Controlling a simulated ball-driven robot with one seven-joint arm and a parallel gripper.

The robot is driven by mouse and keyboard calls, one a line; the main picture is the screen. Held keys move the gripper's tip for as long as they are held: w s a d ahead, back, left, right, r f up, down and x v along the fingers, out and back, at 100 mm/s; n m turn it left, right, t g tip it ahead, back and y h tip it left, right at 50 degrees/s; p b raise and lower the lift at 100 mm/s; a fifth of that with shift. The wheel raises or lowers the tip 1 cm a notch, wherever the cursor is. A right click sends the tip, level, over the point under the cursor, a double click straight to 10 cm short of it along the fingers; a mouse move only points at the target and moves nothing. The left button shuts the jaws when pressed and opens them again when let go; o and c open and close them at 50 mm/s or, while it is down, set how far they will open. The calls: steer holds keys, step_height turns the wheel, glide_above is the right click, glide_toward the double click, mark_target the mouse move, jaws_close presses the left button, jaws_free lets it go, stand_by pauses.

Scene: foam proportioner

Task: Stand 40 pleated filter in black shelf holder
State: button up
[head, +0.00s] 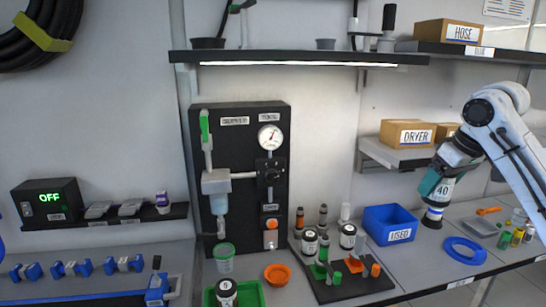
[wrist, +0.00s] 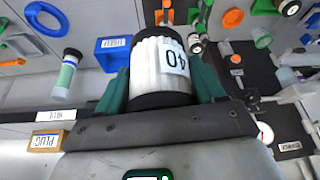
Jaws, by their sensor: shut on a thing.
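The pleated filter (wrist: 160,72) is white with black end caps and a "40" label. It is between the green fingers of my gripper (wrist: 165,85), which is shut on it. In the head view my gripper (head: 439,187) holds the filter (head: 436,208) in the air at the right, above the counter and right of the blue bin, slightly tilted. A low black cup-like holder (head: 208,43) stands at the left end of the upper lit shelf, well away from my gripper. It looks empty from the side; its inside is hidden.
The black proportioner panel (head: 240,170) is below. A blue bin (head: 390,225), blue ring (head: 464,250) and black tray (head: 345,285) with small parts occupy the counter.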

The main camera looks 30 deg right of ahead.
steer(key=w+a+f, duration=0.2)
steer(key=a+f, duration=0.3)
steer(key=f, duration=0.4)
steer(key=w+a+f, duration=0.2)
steer(key=a+f, duration=0.3)
steer(key=f, duration=0.4)
steer(key=w+a+f, duration=0.2)
steer(key=a+f, duration=0.4)
steer(key=f, duration=0.3)
steer(key=s+a+f, duration=0.4)
steer(key=a+f, duration=0.4)
steer(key=a, duration=0.4)
steer(key=s+a+f+n, duration=0.1)
steer(key=s+a+f, duration=0.4)
steer(key=a+f, duration=0.3)
steer(key=a, duration=0.4)
steer(key=shift+s+a+f+n+y+b, duration=0.25)
steer(key=shift+a+f+n+y+b, duration=0.05)
steer(key=shift+f+b, duration=0.1)
